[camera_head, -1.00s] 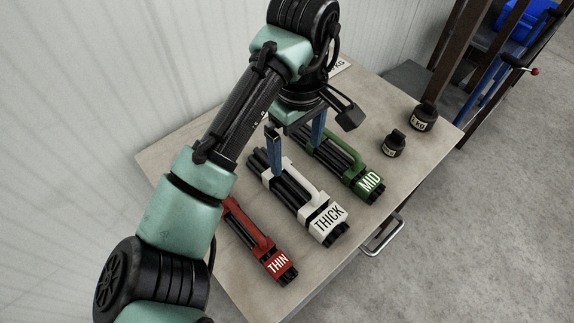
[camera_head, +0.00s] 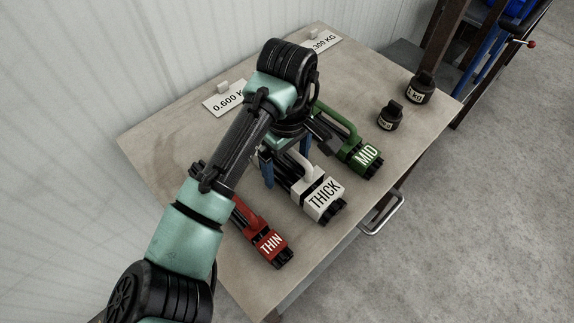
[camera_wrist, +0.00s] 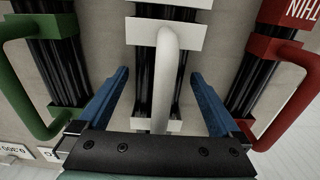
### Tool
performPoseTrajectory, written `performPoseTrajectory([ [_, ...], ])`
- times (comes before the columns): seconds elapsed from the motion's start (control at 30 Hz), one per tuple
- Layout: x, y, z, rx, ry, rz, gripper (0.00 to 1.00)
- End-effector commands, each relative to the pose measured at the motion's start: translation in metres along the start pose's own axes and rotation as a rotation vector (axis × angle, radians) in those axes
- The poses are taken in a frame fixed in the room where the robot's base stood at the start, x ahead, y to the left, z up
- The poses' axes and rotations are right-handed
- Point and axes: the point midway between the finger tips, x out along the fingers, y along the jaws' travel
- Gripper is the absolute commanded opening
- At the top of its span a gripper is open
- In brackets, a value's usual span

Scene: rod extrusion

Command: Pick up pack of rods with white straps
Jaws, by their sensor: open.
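The pack of dark rods with white straps (camera_head: 323,196), labelled THICK, lies on the table between the red and green packs. Its white handle (camera_wrist: 165,80) runs along the middle of the wrist view. My gripper (camera_head: 287,165) is open over the rear part of this pack. In the wrist view its two blue fingers (camera_wrist: 160,98) stand on either side of the white handle and rods, with a gap on each side. Nothing is held. In the head view my wrist hides the rear of the pack.
The red THIN pack (camera_head: 270,243) lies on the left and the green MID pack (camera_head: 363,154) on the right, both close to the fingers. Two dark weights (camera_head: 390,116) (camera_head: 419,88) stand at the table's right. A 0.600 KG sign (camera_head: 226,98) stands at the back.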

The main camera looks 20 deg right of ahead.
Motion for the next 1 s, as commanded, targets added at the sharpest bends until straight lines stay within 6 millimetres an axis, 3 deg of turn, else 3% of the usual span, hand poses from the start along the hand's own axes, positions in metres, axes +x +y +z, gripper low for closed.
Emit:
performPoseTrajectory([
  [0.17, -0.0002, 0.0000, -0.0001, -0.001, 0.000, 0.001, 1.00],
  [0.73, -0.0007, 0.0000, -0.0001, 0.000, 0.000, 0.001, 0.00],
  [1.0, -0.0020, 0.0003, -0.0007, 0.000, 0.002, 0.002, 0.00],
])
